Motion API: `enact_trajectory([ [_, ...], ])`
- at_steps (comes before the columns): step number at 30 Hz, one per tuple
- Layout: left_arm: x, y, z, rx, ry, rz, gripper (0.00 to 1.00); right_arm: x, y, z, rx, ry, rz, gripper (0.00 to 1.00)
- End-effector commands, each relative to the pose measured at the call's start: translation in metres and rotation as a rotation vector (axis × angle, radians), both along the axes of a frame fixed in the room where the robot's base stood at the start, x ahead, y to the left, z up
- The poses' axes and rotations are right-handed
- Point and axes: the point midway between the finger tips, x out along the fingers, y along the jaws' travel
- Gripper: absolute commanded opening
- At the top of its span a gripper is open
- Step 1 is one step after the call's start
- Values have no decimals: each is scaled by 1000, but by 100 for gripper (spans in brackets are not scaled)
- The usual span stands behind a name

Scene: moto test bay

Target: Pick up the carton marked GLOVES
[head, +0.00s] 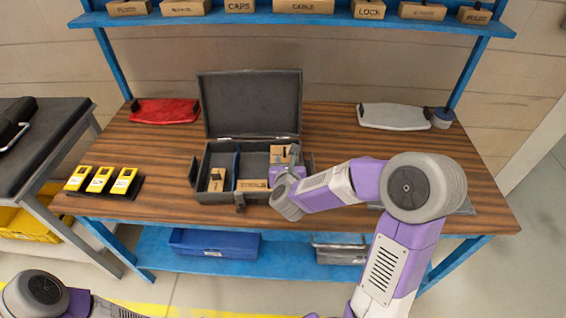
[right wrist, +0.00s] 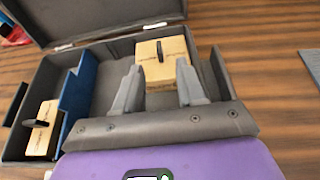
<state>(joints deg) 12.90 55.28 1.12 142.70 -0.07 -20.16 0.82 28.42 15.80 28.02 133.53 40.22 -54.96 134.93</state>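My right gripper (head: 288,160) reaches into the right part of an open grey case (head: 218,197) on the bench. In the right wrist view its two fingers (right wrist: 160,74) are apart, with nothing clearly held. A tan carton with a dark handle (right wrist: 165,60) lies just beyond and between the fingertips; it also shows in the head view (head: 277,154). Its print is too small to read, so I cannot tell whether it says GLOVES. Another small carton (head: 217,178) is in the case's left compartment, its print unreadable. My left gripper is out of view.
A carton marked TOOLS (head: 252,185) lies at the case's front. The raised lid (head: 250,103) stands behind, and a blue divider (right wrist: 78,90) splits the case. Yellow devices (head: 100,180) are left; a red tray (head: 165,110) and grey tray (head: 394,116) are at the back. Several cartons line the shelf (head: 350,20).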

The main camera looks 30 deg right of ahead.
Motion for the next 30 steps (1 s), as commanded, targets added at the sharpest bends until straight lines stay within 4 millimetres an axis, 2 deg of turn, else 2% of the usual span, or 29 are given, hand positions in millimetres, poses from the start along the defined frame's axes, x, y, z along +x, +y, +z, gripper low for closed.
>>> enact_trajectory([
  [15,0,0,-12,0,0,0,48,55,-26,-26,0,1,-1,39],
  [24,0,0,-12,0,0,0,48,60,-29,-27,-2,1,1,39],
  [25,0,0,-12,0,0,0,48,60,-29,-27,-2,1,1,38],
  [30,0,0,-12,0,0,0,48,60,-29,-27,-1,0,0,12],
])
